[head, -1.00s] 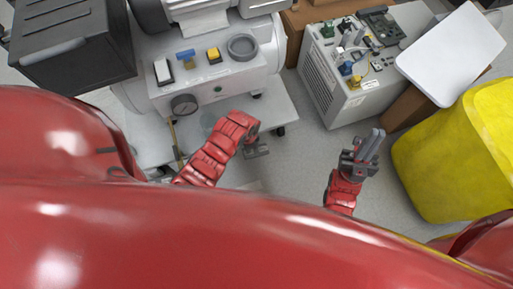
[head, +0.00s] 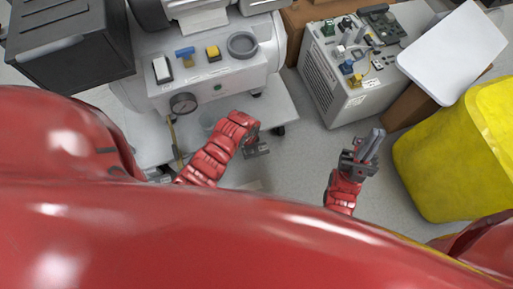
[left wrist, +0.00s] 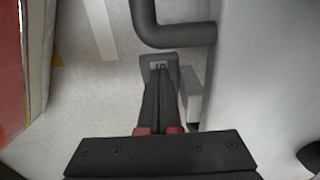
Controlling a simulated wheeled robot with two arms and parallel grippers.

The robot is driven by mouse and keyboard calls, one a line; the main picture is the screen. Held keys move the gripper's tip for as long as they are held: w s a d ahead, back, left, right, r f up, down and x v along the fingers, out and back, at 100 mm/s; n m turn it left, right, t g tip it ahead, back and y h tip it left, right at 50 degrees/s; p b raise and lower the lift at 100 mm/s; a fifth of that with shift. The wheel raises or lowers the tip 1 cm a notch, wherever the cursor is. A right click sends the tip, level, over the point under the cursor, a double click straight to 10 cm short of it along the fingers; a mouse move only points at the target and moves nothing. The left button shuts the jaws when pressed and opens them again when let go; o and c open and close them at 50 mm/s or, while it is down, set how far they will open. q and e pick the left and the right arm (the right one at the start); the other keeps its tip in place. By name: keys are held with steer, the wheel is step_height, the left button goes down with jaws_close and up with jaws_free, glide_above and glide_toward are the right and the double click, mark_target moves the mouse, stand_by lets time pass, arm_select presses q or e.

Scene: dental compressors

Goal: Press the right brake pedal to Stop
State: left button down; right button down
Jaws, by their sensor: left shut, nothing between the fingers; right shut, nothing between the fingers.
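The white compressor cart (head: 140,97) stands at upper left in the head view, with a dark caster (head: 278,130) at its right corner. In the left wrist view a small grey pedal-like part (left wrist: 172,60) with a pale marked label lies at the tips of my left gripper (left wrist: 159,76). Contact between them cannot be told. My left gripper is shut and empty; it also shows in the head view (head: 258,150), low beside the cart's front. My right gripper (head: 370,147) is shut and empty over open floor. No brake pedal can be made out in the head view.
A dark curved bar (left wrist: 180,35) and a pale block (left wrist: 190,98) are close to my left gripper. A white-grey cabinet unit (head: 340,95) and a yellow bin (head: 455,150) stand to the right.

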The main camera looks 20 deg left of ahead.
arm_select(q)
steer(key=shift+f+b, duration=0.3)
steer(key=shift+f, duration=0.25)
step_height(320, 180, up, 7)
steer(key=p, duration=0.5)
steer(key=shift+r+p, duration=0.1)
steer(key=shift+p, duration=0.2)
stand_by(0.6)
